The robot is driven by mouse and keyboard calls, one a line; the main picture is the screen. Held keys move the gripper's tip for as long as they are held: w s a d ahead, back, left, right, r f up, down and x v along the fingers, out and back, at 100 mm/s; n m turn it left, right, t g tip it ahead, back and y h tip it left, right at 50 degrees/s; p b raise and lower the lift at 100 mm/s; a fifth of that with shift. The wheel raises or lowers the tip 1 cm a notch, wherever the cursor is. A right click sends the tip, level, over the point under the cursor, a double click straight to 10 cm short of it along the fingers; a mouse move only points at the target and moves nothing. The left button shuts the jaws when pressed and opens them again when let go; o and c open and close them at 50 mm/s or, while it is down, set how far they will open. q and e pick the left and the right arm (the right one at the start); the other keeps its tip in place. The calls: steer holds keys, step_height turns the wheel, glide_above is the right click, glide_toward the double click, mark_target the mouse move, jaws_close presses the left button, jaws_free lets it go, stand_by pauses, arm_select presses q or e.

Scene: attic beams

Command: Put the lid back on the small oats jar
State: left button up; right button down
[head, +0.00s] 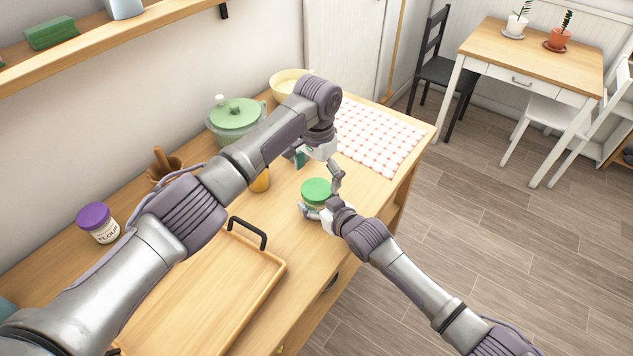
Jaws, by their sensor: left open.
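The small jar (313,206) stands on the wooden counter, mostly hidden under its green lid (316,187) and behind my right gripper. The lid lies on top of the jar and looks level; I cannot tell how firmly it sits. My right gripper (321,188) has its fingers spread on two sides of the jar, close to it; I cannot tell whether they touch it. My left gripper (312,160) is open above the counter, just behind and above the lid, apart from it. Its fingers are partly hidden by its own wrist.
A wooden tray (205,290) with black handles and a purple-lidded flour jar (98,222) stand at the left. A green lidded pot (236,120) and a cream bowl (289,80) stand along the wall. A checked cloth (378,138) covers the far end. An orange item (261,180) is partly hidden.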

mark_target(317, 188)
arm_select(q)
steer(key=shift+r, duration=0.35)
steer(key=shift+a, duration=0.1)
steer(key=shift+w+r+n, duration=0.1)
steer(key=shift+r+n, duration=0.65)
steer(key=shift+n, duration=0.15)
step_height(317, 188, up, 2)
steer(key=n, duration=0.3)
steer(key=shift+f, duration=0.1)
steer(key=shift+f, duration=3.95)
